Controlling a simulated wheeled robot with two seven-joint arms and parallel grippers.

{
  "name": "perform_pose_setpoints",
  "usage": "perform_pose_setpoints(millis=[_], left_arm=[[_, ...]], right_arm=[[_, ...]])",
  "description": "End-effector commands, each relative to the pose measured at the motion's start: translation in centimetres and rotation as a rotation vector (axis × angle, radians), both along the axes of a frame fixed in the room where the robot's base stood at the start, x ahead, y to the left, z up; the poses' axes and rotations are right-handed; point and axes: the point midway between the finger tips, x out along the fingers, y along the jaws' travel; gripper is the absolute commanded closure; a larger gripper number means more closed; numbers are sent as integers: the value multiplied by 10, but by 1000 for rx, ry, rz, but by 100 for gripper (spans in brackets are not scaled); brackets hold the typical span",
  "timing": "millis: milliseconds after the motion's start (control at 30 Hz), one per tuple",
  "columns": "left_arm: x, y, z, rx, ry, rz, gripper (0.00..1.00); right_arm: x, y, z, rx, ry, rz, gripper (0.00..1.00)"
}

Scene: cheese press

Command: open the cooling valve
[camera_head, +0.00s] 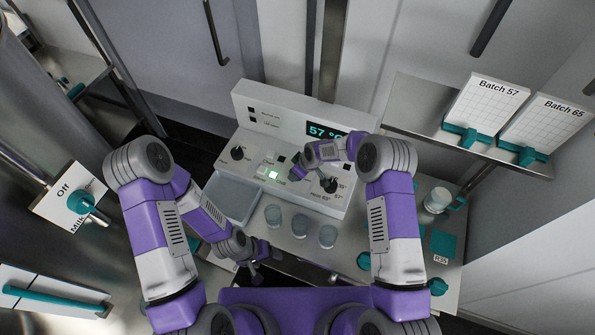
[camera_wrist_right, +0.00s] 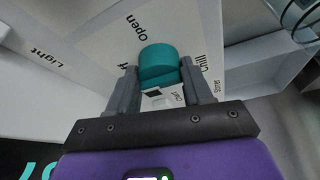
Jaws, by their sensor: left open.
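A teal valve knob (camera_wrist_right: 158,62) stands on a white panel (camera_wrist_right: 100,50) with the words Open and Chill beside it in the right wrist view. My right gripper (camera_wrist_right: 159,72) has one finger on each side of the knob. I cannot tell whether the fingers press on it. In the head view my right gripper (camera_head: 297,172) is over the control box (camera_head: 262,150), and my arm hides the knob there. My left gripper (camera_head: 253,265) is open and empty, low in front of the counter.
The control box has a black dial (camera_head: 237,153), a lit green button (camera_head: 273,175) and a 57-degree display (camera_head: 322,131). Several glass jars (camera_head: 299,224) and a clear tub (camera_head: 232,198) stand before it. A teal milk valve (camera_head: 80,203) is at left. A shelf (camera_head: 412,110) juts out at right.

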Motion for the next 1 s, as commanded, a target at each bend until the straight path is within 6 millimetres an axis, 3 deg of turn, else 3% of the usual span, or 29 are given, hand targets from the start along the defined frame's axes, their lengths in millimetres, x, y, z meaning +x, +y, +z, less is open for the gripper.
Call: perform_pose_setpoints(millis=[33, 167, 567, 1000], left_arm=[[0, 0, 0, 0, 0, 0, 25], [0, 0, 0, 0, 0, 0, 25], [0, 0, -9, 0, 0, 0, 25], [0, 0, -40, 0, 0, 0, 25]], right_arm=[[0, 0, 0, 1, 1, 0, 62], [0, 0, 0, 1, 1, 0, 80], [-1, 2, -1, -1, 0, -79, 80], [-2, 5, -2, -3, -4, -445, 80]])
